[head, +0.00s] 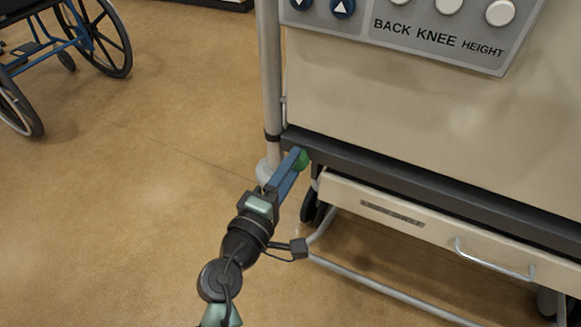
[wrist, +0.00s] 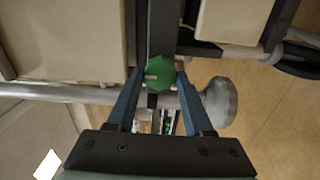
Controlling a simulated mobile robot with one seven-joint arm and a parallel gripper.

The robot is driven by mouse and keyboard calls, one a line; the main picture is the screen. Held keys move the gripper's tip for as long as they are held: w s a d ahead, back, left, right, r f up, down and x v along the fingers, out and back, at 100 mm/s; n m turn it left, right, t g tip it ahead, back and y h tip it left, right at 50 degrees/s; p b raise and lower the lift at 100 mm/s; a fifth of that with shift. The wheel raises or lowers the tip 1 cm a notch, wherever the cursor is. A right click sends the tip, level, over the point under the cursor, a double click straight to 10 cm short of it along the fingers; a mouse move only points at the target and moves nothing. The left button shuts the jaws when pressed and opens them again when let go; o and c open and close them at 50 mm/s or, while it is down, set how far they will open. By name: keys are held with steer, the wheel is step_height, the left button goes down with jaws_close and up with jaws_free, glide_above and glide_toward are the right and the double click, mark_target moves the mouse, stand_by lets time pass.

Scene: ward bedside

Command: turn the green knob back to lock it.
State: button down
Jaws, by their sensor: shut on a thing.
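The green knob (head: 303,159) sits at the left end of the dark rail along the bed's lower edge. In the wrist view the knob (wrist: 160,73) is faceted, with a pale mark on its left part. My gripper (head: 296,158) reaches up to it from below, its two blue fingers on either side of the knob. In the wrist view my gripper (wrist: 160,78) has its fingertips against the knob's left and right sides. In the head view the fingers hide part of the knob.
A grey pole (head: 271,90) stands just left of the knob. A drawer (head: 400,215) with a metal handle (head: 494,262) is below the dark rail (head: 430,185). A button panel (head: 440,30) is above. A wheelchair (head: 60,55) stands at the far left. The floor at left is clear.

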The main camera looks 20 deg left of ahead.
steer(key=shift+c, duration=1.5)
jaws_free()
steer(key=s+p, duration=0.3)
steer(key=s, duration=1)
steer(key=shift+a, duration=0.2)
